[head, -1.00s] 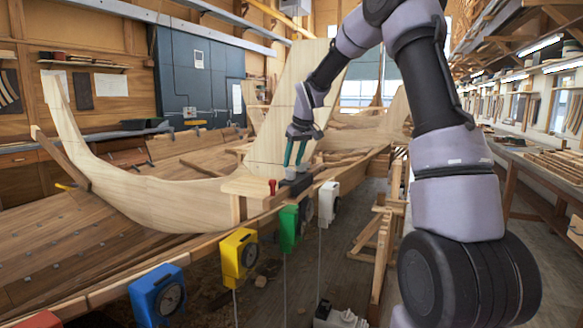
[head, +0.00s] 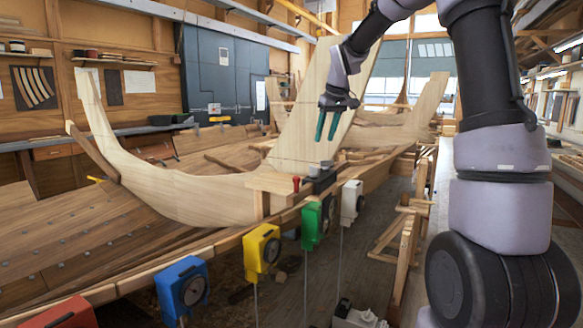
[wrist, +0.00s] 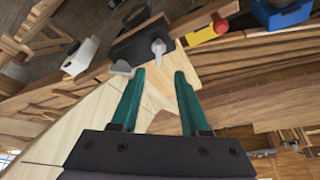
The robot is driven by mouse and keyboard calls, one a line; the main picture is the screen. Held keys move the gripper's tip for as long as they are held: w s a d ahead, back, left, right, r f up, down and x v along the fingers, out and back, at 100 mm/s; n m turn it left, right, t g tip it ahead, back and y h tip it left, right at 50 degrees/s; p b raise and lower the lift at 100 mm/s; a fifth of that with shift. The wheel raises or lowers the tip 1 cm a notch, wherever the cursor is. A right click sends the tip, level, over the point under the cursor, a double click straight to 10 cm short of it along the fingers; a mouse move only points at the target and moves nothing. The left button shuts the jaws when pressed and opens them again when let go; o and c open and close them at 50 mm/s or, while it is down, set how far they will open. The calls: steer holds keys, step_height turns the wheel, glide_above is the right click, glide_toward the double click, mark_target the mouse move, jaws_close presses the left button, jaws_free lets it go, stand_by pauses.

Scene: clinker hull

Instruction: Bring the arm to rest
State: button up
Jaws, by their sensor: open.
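My gripper (head: 327,137) has two green fingers, spread apart with nothing between them. In the head view it hangs fingers down in front of the tall pale wooden board, above the dark block (head: 322,179) on the hull's edge. In the wrist view the green fingers (wrist: 155,82) point toward the dark block (wrist: 140,42), which carries a light grey lever (wrist: 158,48). The fingertips look apart from the block. My arm reaches in from the upper right of the head view.
Red, blue (head: 183,287), yellow (head: 262,251), green (head: 312,225) and white (head: 351,202) boxes line the hull's near edge. A red knob (head: 296,183) stands beside the dark block. The curved wooden frame (head: 170,195) rises at left.

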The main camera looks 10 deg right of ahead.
steer(key=s+d+r+m+t, duration=0.1)
steer(key=s+m, duration=0.3)
steer(key=s, duration=1.3)
steer(key=s+d+r+m+t, duration=0.1)
steer(key=s+m, duration=0.3)
steer(key=s, duration=1.2)
steer(key=shift+s+d+r+t+y, duration=0.35)
steer(key=shift+d+r, duration=0.2)
steer(key=shift+d, duration=0.25)
steer(key=shift+w+r, duration=0.1)
